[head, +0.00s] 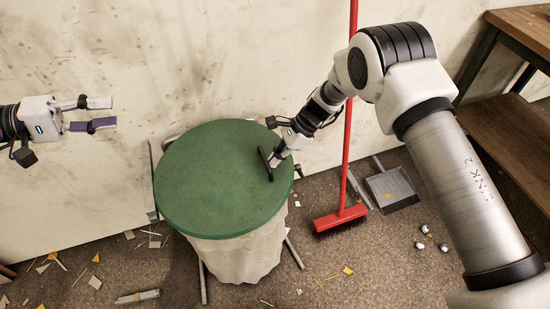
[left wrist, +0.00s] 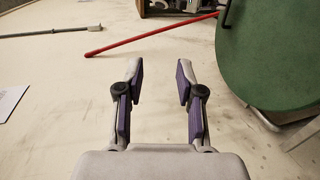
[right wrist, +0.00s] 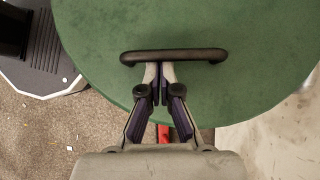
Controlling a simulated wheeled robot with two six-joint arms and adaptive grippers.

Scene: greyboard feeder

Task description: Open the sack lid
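The round green lid (head: 215,180) lies over the top of the pale sack (head: 240,255). A dark bar handle (head: 265,163) stands near the lid's right edge. My right gripper (head: 273,158) is at this handle. In the right wrist view its fingers (right wrist: 161,72) are drawn together, and their tips meet the middle of the handle bar (right wrist: 190,54). The bar runs across the tips and seems to pass over them; I cannot tell how far they reach under it. My left gripper (head: 101,114) is open and empty, left of the lid, beside the wall.
A red broom (head: 340,218) leans on the wall right of the sack, with a dustpan (head: 392,187) beside it. Wooden shelving (head: 510,130) stands at the right. Metal legs surround the sack. Scraps and small balls (head: 420,245) litter the floor.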

